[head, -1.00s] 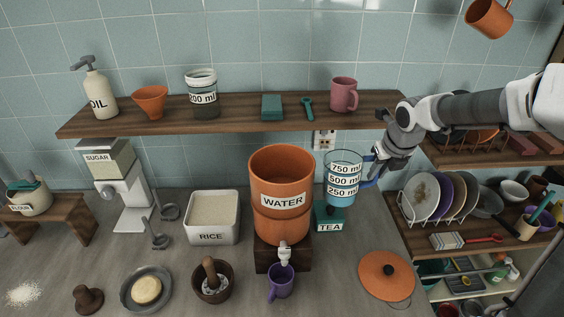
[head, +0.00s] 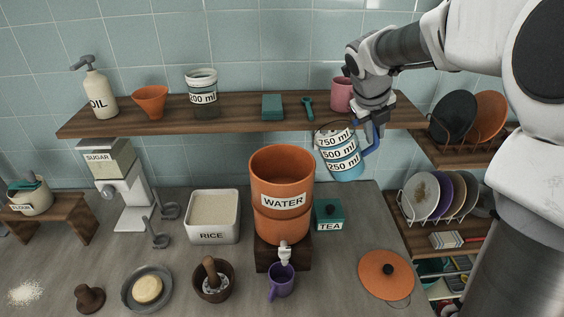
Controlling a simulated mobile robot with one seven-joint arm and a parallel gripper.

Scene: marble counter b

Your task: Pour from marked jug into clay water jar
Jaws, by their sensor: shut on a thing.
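The marked jug (head: 340,154) is clear with a blue handle, blue contents and labels reading 750, 500 and 250 ml. My gripper (head: 371,128) is shut on its handle and holds it above the counter, to the right of the clay water jar. The jug is tilted a little, its top leaning left toward the jar. The clay water jar (head: 268,178) is orange, labelled WATER, open at the top, and stands on a dark wooden block. Its tap is above a purple mug (head: 281,280). I see no stream between jug and jar.
A teal TEA box (head: 329,215) stands beside the jar, below the jug. A wooden shelf (head: 235,112) with a pink mug and other items runs behind. An orange lid (head: 386,275) lies at the right. A RICE container (head: 213,216) is left of the jar.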

